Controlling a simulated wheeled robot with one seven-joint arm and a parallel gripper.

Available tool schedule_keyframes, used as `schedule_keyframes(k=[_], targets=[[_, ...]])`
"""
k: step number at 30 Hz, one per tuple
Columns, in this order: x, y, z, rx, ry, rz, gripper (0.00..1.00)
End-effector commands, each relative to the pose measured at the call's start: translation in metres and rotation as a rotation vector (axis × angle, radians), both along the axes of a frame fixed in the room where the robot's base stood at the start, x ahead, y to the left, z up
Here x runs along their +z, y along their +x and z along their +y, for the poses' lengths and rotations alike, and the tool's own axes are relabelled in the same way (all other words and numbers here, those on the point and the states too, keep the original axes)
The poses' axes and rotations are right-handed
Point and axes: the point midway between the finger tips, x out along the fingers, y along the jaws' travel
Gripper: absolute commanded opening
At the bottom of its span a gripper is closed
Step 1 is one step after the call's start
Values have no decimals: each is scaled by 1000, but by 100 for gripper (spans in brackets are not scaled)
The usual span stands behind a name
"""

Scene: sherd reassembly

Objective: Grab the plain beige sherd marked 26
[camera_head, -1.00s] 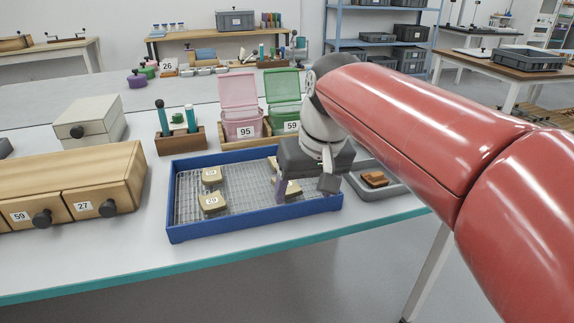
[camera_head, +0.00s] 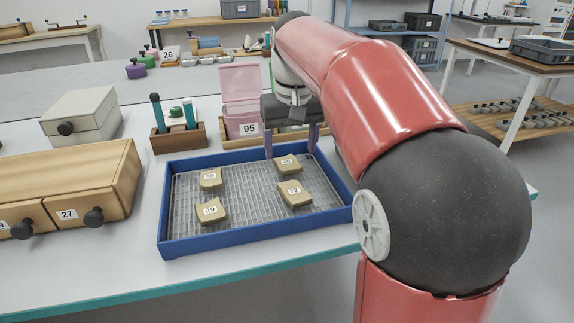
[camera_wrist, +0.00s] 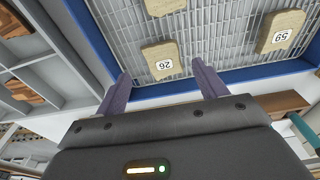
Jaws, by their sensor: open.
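The plain beige sherd marked 26 (camera_head: 287,164) lies in the back right part of the blue-rimmed mesh tray (camera_head: 262,241). In the wrist view the same sherd (camera_wrist: 155,50) lies on the mesh just ahead of the fingertips, roughly centred between them. My gripper (camera_head: 291,151) is open, with its two purple fingers pointing down at the tray's back edge, beside the sherd. The open fingers also show in the wrist view (camera_wrist: 161,74), with nothing between them. I cannot tell the exact height of the fingertips above the mesh.
Beige sherds marked 59 (camera_head: 210,178), 29 (camera_head: 211,211) and 72 (camera_head: 294,194) share the tray. A pink bin marked 95 (camera_head: 240,108) stands behind it. A wooden holder (camera_head: 179,138) and drawer unit (camera_head: 75,180) are to the left. In the wrist view a grey compartmented tray (camera_wrist: 55,55) lies left.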

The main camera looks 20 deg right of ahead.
Motion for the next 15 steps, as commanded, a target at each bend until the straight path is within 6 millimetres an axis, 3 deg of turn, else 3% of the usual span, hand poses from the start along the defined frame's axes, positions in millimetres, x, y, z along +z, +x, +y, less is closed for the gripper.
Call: schedule_keyframes(k=[7, 15], targets=[[-36, 6, 6, 0, 0, 1, 71], [-42, 7, 5, 0, 1, -2, 71]])
